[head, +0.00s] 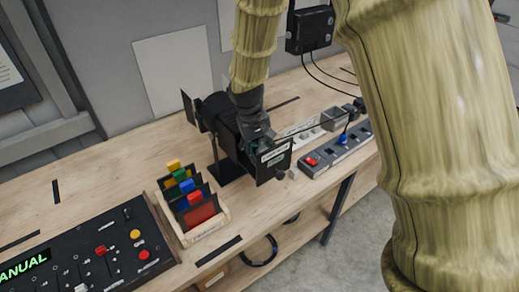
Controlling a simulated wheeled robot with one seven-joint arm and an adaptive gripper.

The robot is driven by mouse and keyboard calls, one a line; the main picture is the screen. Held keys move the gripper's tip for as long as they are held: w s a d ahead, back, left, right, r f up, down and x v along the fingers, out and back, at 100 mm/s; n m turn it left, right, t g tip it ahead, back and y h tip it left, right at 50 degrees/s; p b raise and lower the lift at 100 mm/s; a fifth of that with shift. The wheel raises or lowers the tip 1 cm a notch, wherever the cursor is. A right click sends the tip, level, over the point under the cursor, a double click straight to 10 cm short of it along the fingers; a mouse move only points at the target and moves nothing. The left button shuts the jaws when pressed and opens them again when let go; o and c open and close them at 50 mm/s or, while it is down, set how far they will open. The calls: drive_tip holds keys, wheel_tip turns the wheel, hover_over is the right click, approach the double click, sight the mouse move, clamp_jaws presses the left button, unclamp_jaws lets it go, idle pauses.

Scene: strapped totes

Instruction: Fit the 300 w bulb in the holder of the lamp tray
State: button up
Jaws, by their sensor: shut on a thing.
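A black stage lamp (221,117) with flaps at its left end stands on the wooden bench. At its right end is a dark panel with a pale label (273,156), which seems to be the lamp tray. My gripper (257,135) is dark and points down at the lamp's right end, just above and behind this panel. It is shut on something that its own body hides. I cannot make out the 300 w bulb or the holder. Whether the gripper touches the panel cannot be told.
A wooden rack (208,229) with colour-tabbed dark frames stands in front of the lamp. A control desk (90,250) is at the front left. A power strip (337,149), a grey plug block (335,119) and cables lie to the right. My arm hides much of the right side.

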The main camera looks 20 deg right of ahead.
drive_tip(key=shift+f+b, duration=0.4)
drive_tip(key=shift+f, duration=0.65)
drive_tip(key=o, duration=1.7)
drive_tip(key=shift+c, duration=0.2)
